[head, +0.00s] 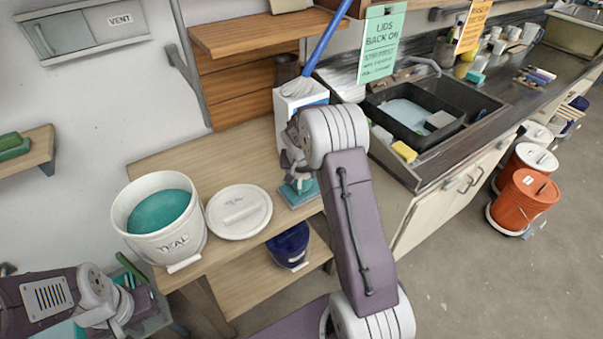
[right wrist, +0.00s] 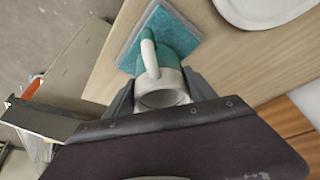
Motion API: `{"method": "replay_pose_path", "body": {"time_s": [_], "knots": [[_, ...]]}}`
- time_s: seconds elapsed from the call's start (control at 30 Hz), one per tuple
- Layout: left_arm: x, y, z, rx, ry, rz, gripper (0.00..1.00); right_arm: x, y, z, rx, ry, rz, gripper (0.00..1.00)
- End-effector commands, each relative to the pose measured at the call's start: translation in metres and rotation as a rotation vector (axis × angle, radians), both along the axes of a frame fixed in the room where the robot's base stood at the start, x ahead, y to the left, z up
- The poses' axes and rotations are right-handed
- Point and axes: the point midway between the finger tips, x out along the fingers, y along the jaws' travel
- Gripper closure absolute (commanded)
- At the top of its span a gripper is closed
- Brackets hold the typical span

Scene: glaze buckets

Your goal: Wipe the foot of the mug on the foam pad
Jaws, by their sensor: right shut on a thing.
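My right gripper (right wrist: 160,96) is shut on the mug (right wrist: 170,72), one finger on each side. The mug is white near its mouth and teal lower down, with a pale handle, and its mouth faces the wrist camera. The square teal foam pad (right wrist: 184,18) lies on the wooden table under the mug. In the head view the pad (head: 300,196) shows below my right gripper (head: 298,170), which largely hides the mug. I cannot tell whether the foot touches the pad. My left gripper (head: 130,287) is low at the left, its jaws unclear.
A white bucket of teal glaze (head: 128,232) and its white lid (head: 239,212) stand on the table left of the pad. A dark blue bucket (head: 288,246) is on the shelf below. A white box (head: 288,103) stands behind my right gripper. The sink (head: 440,137) is to the right.

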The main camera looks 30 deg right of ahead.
Motion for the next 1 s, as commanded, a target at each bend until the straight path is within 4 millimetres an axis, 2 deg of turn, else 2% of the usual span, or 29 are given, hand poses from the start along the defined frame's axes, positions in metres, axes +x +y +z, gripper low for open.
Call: {"method": "replay_pose_path", "body": {"time_s": [0.57, 1.0], "knots": [[0.0, 0.0, -0.008, 0.0, 0.0, 0.0, 0.64, 0.0, 0.001, -0.007, 0.0, -0.001, 0.001, 1.0], [0.0, 0.0, -0.031, 0.0, 0.0, 0.0, 0.64, -0.002, 0.034, -0.008, -0.001, -0.002, 0.002, 1.0]]}}
